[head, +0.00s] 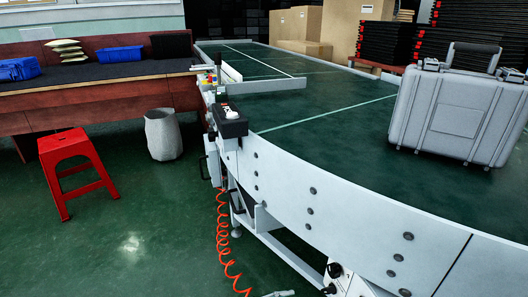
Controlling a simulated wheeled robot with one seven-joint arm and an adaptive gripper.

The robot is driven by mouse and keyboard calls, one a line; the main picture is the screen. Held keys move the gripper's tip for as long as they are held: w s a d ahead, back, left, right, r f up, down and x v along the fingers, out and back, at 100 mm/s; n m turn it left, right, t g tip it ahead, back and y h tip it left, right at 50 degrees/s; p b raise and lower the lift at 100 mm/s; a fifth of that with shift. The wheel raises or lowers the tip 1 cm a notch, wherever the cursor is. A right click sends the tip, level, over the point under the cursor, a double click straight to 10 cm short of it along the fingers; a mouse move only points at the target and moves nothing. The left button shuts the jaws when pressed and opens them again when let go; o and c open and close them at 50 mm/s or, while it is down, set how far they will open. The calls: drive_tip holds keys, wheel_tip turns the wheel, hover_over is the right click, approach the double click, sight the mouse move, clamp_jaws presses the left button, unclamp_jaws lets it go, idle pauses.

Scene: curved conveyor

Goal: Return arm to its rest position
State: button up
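My gripper does not show in the head view, so I cannot see what it holds or how my arm is posed. The curved conveyor (330,112) has a dark green belt and a pale grey side wall, and sweeps from the back centre to the lower right. A grey hard case (455,112) stands upright on the belt at the right, its handle up.
A red stool (68,150) and a grey bin (163,135) stand on the green floor at left. A workbench (100,85) carries blue bins (120,54). A red coiled hose (222,235) hangs beside the conveyor. Cartons (297,24) stand behind. The lower-left floor is clear.

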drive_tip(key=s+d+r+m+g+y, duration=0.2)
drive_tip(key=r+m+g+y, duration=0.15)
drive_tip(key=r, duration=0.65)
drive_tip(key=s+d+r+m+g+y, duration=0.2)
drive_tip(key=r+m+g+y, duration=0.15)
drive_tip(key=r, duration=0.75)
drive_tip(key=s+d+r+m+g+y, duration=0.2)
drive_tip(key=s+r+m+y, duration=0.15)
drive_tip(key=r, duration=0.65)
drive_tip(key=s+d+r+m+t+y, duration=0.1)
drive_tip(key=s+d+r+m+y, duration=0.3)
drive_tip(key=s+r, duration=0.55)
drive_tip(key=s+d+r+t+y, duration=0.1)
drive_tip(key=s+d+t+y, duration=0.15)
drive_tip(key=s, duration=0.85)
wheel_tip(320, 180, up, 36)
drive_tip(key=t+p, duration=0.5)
drive_tip(key=p, duration=2.9)
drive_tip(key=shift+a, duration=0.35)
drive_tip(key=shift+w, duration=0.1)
